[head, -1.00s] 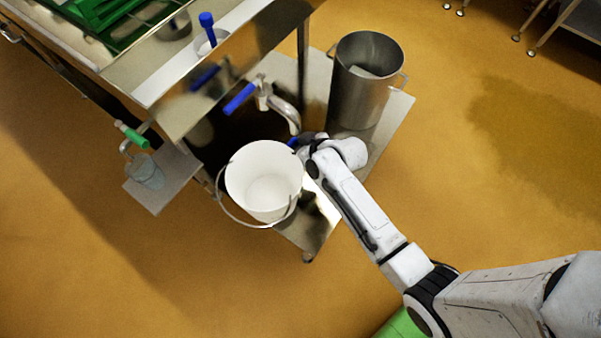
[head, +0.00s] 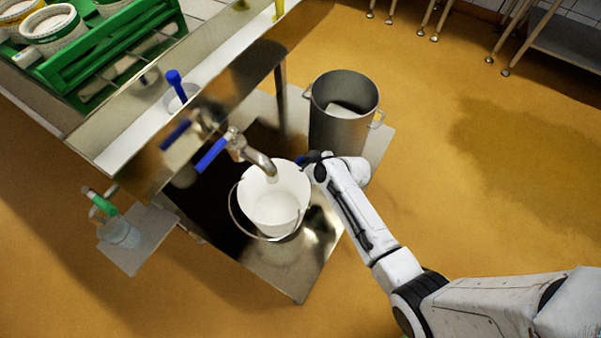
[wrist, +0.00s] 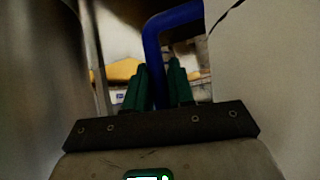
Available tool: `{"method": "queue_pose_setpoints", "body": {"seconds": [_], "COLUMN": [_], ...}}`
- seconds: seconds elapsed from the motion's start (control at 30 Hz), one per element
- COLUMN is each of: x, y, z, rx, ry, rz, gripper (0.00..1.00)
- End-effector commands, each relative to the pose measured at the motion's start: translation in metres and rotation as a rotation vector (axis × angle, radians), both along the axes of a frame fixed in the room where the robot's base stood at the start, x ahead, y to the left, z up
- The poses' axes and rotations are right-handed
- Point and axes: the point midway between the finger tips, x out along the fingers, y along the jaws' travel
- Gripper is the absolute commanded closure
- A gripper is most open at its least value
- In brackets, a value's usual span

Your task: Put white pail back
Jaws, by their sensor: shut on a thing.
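The white pail (head: 274,205) is in the head view under the tap (head: 252,155), upright as far as I can tell, with its wire bail hanging down at the front left. The tap's spout end overlaps the pail's back rim in the picture. My gripper (head: 309,160) is at the pail's right rim. In the wrist view my gripper's green fingers (wrist: 158,84) are shut on a blue bent bar (wrist: 152,50), which looks like a handle on the pail. The pail's white wall (wrist: 268,70) fills the right side there. Whether the pail's base touches the platform is hidden.
A tall steel pot (head: 343,115) stands right behind my gripper. The low steel platform (head: 292,275) has bare room in front of the pail. A small side shelf (head: 138,250) holds a clear container (head: 119,233). A steel bench with a green crate (head: 112,45) is at upper left.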

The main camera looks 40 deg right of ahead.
Motion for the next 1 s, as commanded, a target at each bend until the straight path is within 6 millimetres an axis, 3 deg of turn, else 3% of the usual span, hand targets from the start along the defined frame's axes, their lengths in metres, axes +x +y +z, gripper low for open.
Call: {"method": "queue_pose_setpoints", "body": {"seconds": [0.27,0.7,0.73,1.0], "x": [0.001,0.001,0.0,0.0], "y": [0.0,0.0,0.0,0.0], "z": [-0.034,-0.04,-0.039,-0.039], "rx": [0.001,0.001,0.0,0.0], "ry": [-0.002,-0.002,-0.001,0.0], "rz": [-0.002,-0.002,-0.001,-0.001], "gripper": [1.0,1.0,0.74,0.52]}}
